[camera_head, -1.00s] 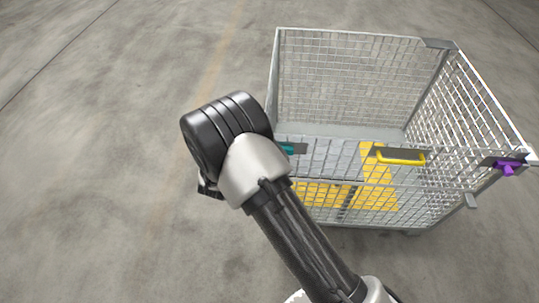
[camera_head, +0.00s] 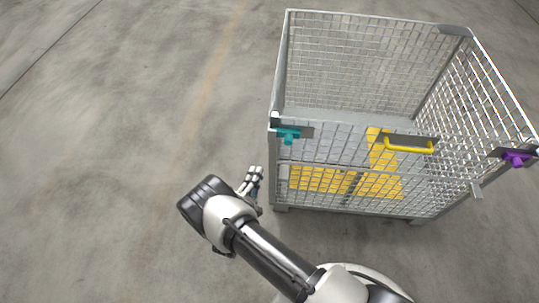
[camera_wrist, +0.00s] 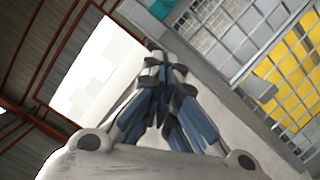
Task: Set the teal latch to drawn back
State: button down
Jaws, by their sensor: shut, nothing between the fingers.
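The teal latch (camera_head: 288,135) sits on a dark plate at the top left front corner of the wire cage (camera_head: 272,165). Its knob points down toward the front. Part of it also shows at the top edge of the wrist view (camera_wrist: 163,7). My gripper (camera_head: 255,172) is left of the cage's front left post, below the latch in the picture and apart from it. In the wrist view my gripper's fingers (camera_wrist: 165,65) are together with nothing between them. The latch's bolt is too small to make out.
A yellow handle (camera_head: 409,147) is on the cage's front gate, with yellow panels (camera_head: 325,180) below it. A purple latch (camera_head: 516,159) is at the right front corner. The concrete floor left of the cage is clear.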

aim_at(285, 137)
jog(key=w+d+r+b, duration=0.1)
jog(key=w+d+r, duration=0.2)
jog(key=w+d, duration=0.3)
jog(key=w, duration=0.3)
jog(key=shift+b, duration=0.4)
jog(key=shift+w, duration=0.1)
jog(key=shift+d, duration=0.1)
jog(key=d, duration=0.3)
jog(key=shift+d, duration=0.1)
jog(key=shift+f, duration=0.1)
